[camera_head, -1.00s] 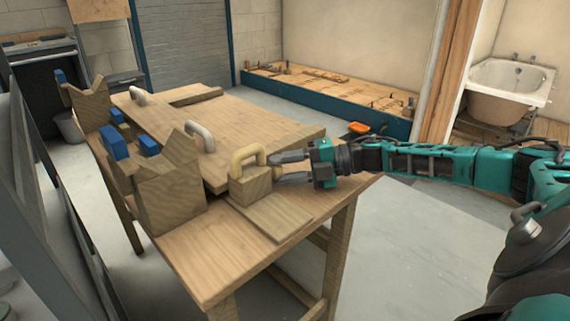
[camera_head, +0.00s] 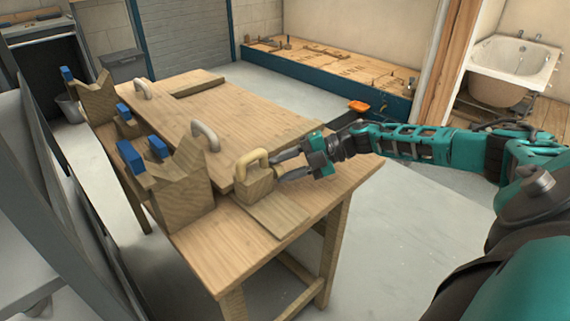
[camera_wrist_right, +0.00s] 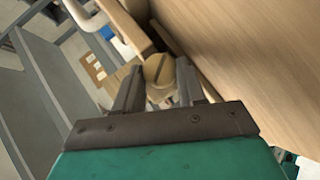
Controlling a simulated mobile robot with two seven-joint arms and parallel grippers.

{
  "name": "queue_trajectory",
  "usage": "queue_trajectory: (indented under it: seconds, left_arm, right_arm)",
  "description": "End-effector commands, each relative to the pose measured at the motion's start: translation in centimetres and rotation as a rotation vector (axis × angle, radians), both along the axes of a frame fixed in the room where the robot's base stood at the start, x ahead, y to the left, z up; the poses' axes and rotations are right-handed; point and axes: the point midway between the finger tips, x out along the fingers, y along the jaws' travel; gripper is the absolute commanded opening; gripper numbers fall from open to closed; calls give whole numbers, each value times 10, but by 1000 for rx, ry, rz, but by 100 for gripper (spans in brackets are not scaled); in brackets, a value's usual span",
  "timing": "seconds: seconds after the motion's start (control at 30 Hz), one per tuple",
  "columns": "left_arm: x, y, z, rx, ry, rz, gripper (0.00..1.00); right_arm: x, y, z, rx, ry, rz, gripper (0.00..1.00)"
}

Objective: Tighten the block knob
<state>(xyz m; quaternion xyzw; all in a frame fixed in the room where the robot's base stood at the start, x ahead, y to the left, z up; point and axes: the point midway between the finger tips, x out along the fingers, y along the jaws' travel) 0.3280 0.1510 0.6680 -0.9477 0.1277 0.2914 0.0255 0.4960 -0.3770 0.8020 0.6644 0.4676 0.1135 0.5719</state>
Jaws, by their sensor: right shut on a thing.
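The wooden block (camera_head: 257,190) with a cream handle stands on a thin board on the workbench. Its round slotted knob (camera_wrist_right: 158,72) shows in the right wrist view, between my right fingers. My right gripper (camera_head: 279,169) reaches the block's right side from the right, and in the right wrist view (camera_wrist_right: 158,88) it is shut on the knob. In the head view the knob is mostly hidden by the fingers. My left gripper is not in view.
Wooden notched supports (camera_head: 180,190) with blue blocks stand left of the block. A large panel with pale handles (camera_head: 205,136) lies behind it. The bench front (camera_head: 225,262) is bare. An orange item (camera_head: 359,106) lies beyond the bench.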

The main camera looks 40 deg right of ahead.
Motion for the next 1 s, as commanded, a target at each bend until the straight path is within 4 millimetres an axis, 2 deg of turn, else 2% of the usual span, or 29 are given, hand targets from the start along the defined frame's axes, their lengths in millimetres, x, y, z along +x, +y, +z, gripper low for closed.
queue_trajectory:
  seconds: [0.03, 0.07, 0.17, 0.4, 0.53, 1.0]
  left_arm:
    - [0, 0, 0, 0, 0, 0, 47]
    - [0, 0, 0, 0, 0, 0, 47]
    - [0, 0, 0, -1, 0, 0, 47]
    - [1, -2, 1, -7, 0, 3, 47]
    - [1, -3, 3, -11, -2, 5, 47]
    - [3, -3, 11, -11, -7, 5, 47]
  right_arm:
    - [0, -1, -1, -4, 0, -3, 9]
    - [0, -1, -1, -4, 0, -3, 42]
    - [0, -1, -1, -3, 0, -3, 50]
    - [-1, -2, 0, -2, -1, -2, 50]
    - [-6, -10, 4, -3, 0, -3, 50]
    - [-58, -81, 41, -6, 3, -4, 50]
